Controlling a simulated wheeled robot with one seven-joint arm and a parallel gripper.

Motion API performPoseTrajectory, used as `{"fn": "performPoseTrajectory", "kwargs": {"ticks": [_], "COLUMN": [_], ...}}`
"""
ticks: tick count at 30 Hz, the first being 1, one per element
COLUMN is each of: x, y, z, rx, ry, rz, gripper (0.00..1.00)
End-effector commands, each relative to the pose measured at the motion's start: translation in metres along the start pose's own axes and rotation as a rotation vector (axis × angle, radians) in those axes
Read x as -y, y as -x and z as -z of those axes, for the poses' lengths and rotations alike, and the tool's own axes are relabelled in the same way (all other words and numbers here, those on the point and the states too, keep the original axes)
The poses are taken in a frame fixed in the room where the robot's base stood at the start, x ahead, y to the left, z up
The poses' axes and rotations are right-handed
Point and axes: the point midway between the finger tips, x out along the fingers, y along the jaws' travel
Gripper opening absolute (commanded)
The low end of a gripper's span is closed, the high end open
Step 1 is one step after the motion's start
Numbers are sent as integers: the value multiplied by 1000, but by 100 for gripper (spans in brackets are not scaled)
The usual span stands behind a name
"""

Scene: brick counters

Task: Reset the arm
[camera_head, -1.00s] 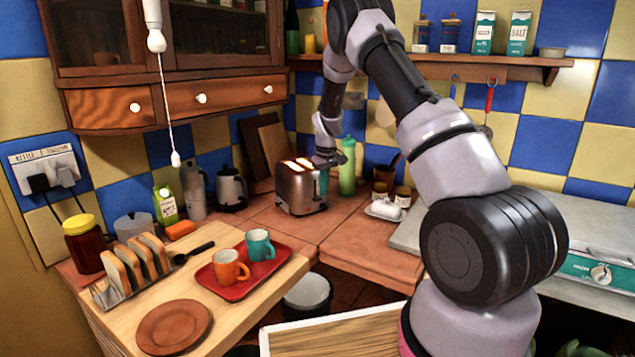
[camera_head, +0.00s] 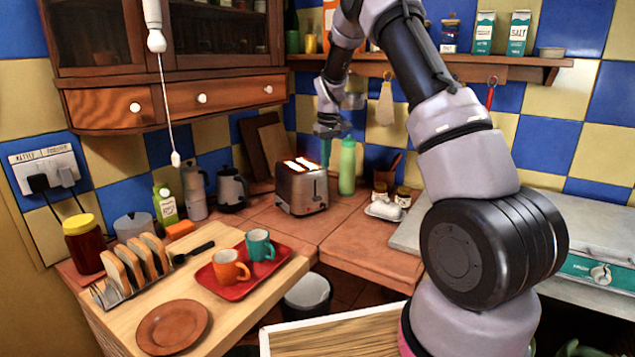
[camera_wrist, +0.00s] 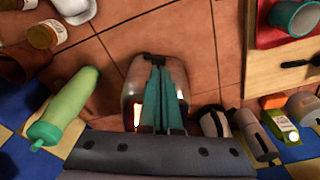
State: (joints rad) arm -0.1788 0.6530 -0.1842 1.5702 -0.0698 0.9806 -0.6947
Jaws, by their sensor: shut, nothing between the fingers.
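My gripper (camera_head: 326,150) is above the back right of the silver toaster (camera_head: 301,190), with its teal fingers pointing down. In the wrist view the fingers (camera_wrist: 159,72) are together with nothing between them. They hide much of the toaster (camera_wrist: 133,78) behind them. Two bread slices (camera_head: 302,165) stick out of the toaster's glowing slots. My arm arches from the right of the head view over the counter.
A green bottle (camera_head: 347,166) stands close to the right of my gripper. A red tray (camera_head: 228,284) with an orange mug (camera_head: 231,265) and a teal mug (camera_head: 259,244) lies front left. A shelf (camera_head: 500,69) runs behind my arm.

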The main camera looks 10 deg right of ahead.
Motion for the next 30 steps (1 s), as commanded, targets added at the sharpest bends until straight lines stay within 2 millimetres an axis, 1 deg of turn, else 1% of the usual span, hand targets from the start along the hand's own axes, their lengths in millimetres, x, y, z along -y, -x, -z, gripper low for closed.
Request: {"fn": "performPoseTrajectory", "kwargs": {"ticks": [2, 5, 8, 11, 12, 14, 15, 17, 18, 20, 21, 23, 24, 26, 27, 29, 30], "x": [0, 1, 4, 11, 14, 20, 25, 31, 36, 44, 49, 57, 62, 71, 77, 86, 92], "y": [1, 14, 45, 90, 109, 135, 150, 174, 187, 207, 218, 234, 243, 255, 262, 270, 274], "z": [0, -3, -14, -34, -44, -61, -73, -92, -105, -125, -138, -160, -175, -197, -211, -234, -248], "rx": [-1, -15, -47, -96, -117, -147, -166, -196, -215, -243, -262, -290, -309, -337, -355, -384, -402], "ry": [-1, -17, -59, -123, -152, -194, -221, -261, -287, -325, -349, -387, -410, -445, -467, -503, -525], "rz": [0, 3, 10, 24, 30, 41, 48, 57, 64, 73, 79, 88, 94, 102, 107, 115, 120], "gripper": [0, 0, 0, 0, 0, 0, 0, 0, 0, 0, 0, 0, 0, 0, 0, 0, 0]}}
